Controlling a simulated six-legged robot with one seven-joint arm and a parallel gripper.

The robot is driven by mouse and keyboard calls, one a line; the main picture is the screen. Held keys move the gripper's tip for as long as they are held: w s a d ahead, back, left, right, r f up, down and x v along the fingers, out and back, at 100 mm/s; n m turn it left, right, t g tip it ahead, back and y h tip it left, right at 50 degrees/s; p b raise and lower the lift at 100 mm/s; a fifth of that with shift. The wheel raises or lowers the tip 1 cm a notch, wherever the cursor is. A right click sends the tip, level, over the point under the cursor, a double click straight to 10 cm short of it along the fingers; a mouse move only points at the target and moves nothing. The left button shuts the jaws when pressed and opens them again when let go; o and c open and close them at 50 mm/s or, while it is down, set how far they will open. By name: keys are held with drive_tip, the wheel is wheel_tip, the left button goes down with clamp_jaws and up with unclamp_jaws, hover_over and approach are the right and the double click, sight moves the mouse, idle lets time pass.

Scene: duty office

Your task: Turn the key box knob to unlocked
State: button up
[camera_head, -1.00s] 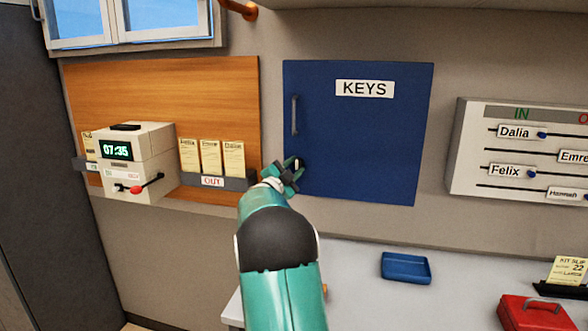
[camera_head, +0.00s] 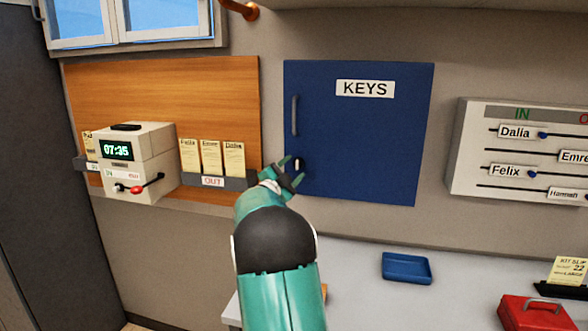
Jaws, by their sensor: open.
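The key box (camera_head: 370,140) is a dark blue cabinet on the wall with a white KEYS label (camera_head: 365,88). Its door is shut, with a vertical handle (camera_head: 294,116) at the left edge. The small knob (camera_head: 299,163) is below the handle, near the lower left of the door; a light vertical mark shows on it. My gripper (camera_head: 291,172) is open and just below and left of the knob, with its fingers pointing up toward it. I cannot tell whether a finger touches the knob.
A time clock (camera_head: 138,160) and a card rack (camera_head: 212,181) hang on the wood board to the left. An IN/OUT board (camera_head: 530,150) is on the right wall. A blue tray (camera_head: 407,267) and a red box (camera_head: 533,314) sit on the white desk (camera_head: 370,300) below.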

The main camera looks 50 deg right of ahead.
drive_tip(key=v, duration=1.2)
drive_tip(key=shift+a, duration=0.2)
